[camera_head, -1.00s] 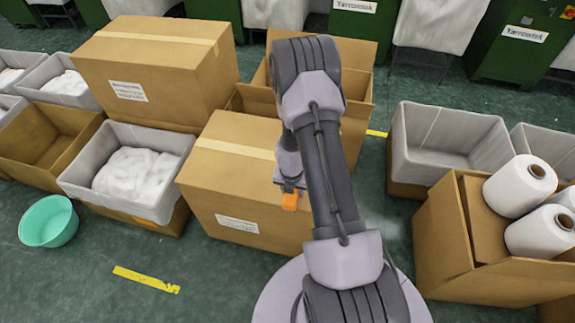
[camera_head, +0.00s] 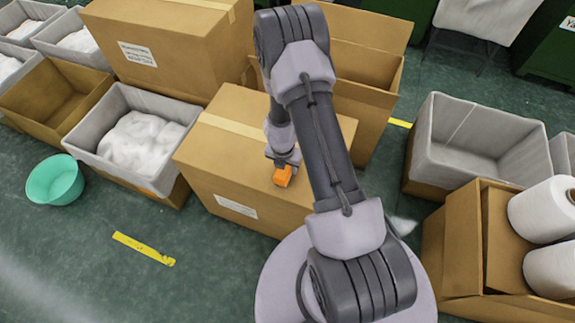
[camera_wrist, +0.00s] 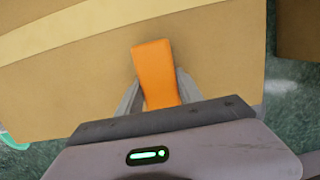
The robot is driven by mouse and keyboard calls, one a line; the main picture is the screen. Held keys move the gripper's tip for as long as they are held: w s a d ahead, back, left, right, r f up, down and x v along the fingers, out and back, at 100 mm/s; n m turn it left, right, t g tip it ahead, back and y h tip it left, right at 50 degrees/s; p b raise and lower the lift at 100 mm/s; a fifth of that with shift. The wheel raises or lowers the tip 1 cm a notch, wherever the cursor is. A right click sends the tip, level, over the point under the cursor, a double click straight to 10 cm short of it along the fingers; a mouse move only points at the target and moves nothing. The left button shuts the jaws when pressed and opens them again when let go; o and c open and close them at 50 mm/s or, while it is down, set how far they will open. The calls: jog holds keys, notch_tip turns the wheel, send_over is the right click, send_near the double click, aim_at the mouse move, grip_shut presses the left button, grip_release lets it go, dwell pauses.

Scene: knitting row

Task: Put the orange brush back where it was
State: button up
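The orange brush (camera_head: 283,175) is at the end of my arm in the head view, over the front right part of a closed cardboard box. In the wrist view the brush (camera_wrist: 154,70) shows as a plain orange block between the two grey fingers. My gripper (camera_wrist: 157,92) is shut on it, one finger on each side. The closed box (camera_head: 190,160) has a pale tape strip and a white label, and its top lies under the brush in the wrist view. I cannot tell whether the brush touches the box top.
A grey-lined bin with white material (camera_head: 105,165) stands left of the box. A green basin (camera_head: 55,180) is on the floor at left. An empty grey bin (camera_head: 475,150) and a box with white yarn cones (camera_head: 460,240) stand at right. Bare floor (camera_head: 190,275) lies in front.

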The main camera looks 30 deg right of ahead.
jog(key=o, duration=0.3)
jog(key=shift+o, duration=0.2)
